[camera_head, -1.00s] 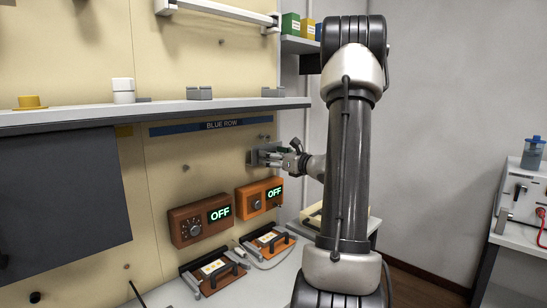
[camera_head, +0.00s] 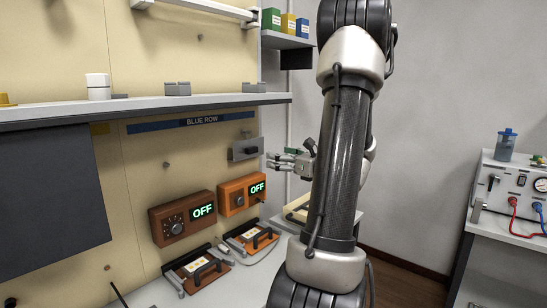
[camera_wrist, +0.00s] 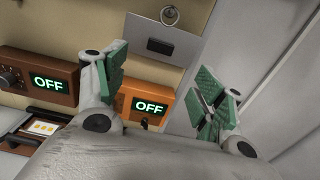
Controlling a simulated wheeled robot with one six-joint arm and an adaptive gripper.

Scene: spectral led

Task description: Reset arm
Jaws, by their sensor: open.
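My gripper (camera_head: 283,162) is in front of the wall panel, to the right of a small grey plate with a dark knob (camera_head: 245,149). A gap shows between its fingers and the plate. In the wrist view my gripper (camera_wrist: 163,88) has its green-padded fingers spread wide with nothing between them. The grey plate (camera_wrist: 154,47) lies beyond the fingers there. My arm crosses the head view and hides part of the wrist.
A shelf (camera_head: 150,108) runs above. A bench with a gauge device (camera_head: 518,190) stands at right.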

